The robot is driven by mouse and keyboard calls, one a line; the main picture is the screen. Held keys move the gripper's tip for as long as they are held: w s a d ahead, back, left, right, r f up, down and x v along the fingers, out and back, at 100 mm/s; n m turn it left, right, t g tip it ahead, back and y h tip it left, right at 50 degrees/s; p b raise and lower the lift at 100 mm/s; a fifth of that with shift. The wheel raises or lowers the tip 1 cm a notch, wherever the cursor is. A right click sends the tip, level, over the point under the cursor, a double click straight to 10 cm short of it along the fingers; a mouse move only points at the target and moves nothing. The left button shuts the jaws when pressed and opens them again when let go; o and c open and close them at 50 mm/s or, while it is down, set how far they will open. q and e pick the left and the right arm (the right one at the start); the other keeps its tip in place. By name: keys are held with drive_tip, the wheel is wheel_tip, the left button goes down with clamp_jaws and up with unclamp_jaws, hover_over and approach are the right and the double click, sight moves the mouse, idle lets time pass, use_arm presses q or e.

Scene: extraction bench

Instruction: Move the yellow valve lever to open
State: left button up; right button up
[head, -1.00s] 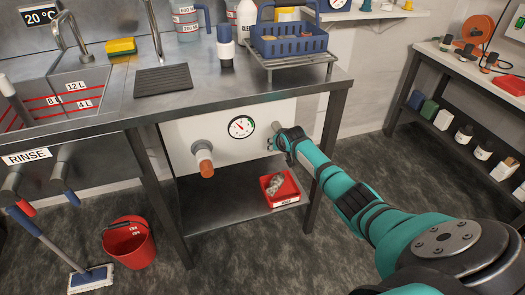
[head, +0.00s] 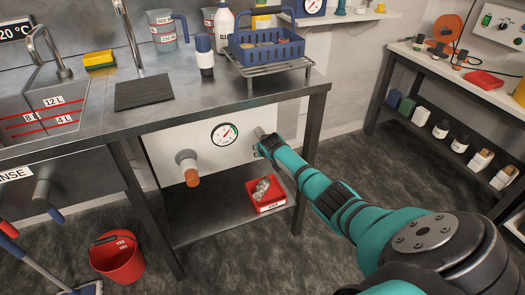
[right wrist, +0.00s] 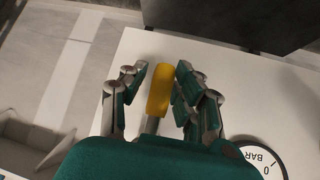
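The yellow valve lever (right wrist: 160,90) shows in the right wrist view, its grip above a short grey stem on a white panel. My right gripper (right wrist: 160,82) has its fingers on both sides of the lever. A narrow gap shows at the left finger; the right fingers are very close, and I cannot tell whether they touch. In the head view my right gripper (head: 265,143) is at the white panel (head: 190,138) under the bench, right of the pressure gauge (head: 224,133). It hides the lever there. My left gripper is not in view.
A grey pipe with an orange-brown end (head: 190,172) sticks out left of the gauge. A red bin (head: 265,205) stands on the lower shelf. A blue basket (head: 262,48) is on a rack above. A red bucket (head: 117,262) is on the floor.

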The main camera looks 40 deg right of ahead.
drive_tip(key=shift+o, duration=1.4)
drive_tip(key=v, duration=1.2)
